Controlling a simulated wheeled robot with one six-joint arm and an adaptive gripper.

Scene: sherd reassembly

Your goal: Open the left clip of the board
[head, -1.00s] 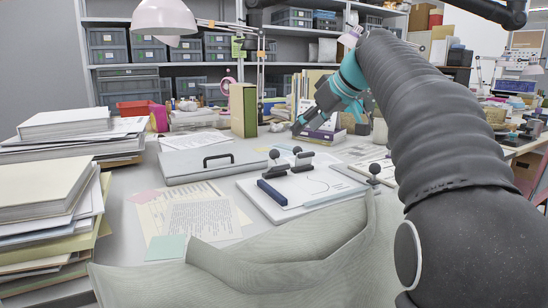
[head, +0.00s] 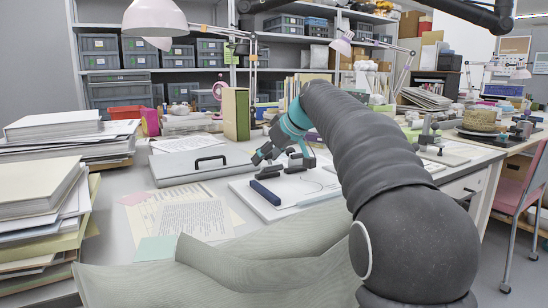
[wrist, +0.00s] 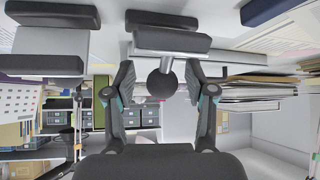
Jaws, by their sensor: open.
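The white board (head: 250,195) lies on the table in the head view. Its left clip (head: 268,172) is a dark padded bar with an upright lever, partly hidden by my gripper (head: 261,157). The wrist view is upside down; there the left clip (wrist: 170,41) is in the middle, with its black ball knob (wrist: 161,86) on a short stem. My gripper (wrist: 160,79) is open, one finger on each side of the knob. Gaps show between fingers and knob. The right clip (wrist: 44,65) is at the left of the wrist view and also shows in the head view (head: 296,163).
A dark blue bar (head: 264,192) lies on the board's left side. A grey case with a black handle (head: 205,165) lies behind it. Paper sheets (head: 190,217) lie to the left, paper stacks (head: 40,205) at the far left. Grey cloth (head: 230,265) drapes in front.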

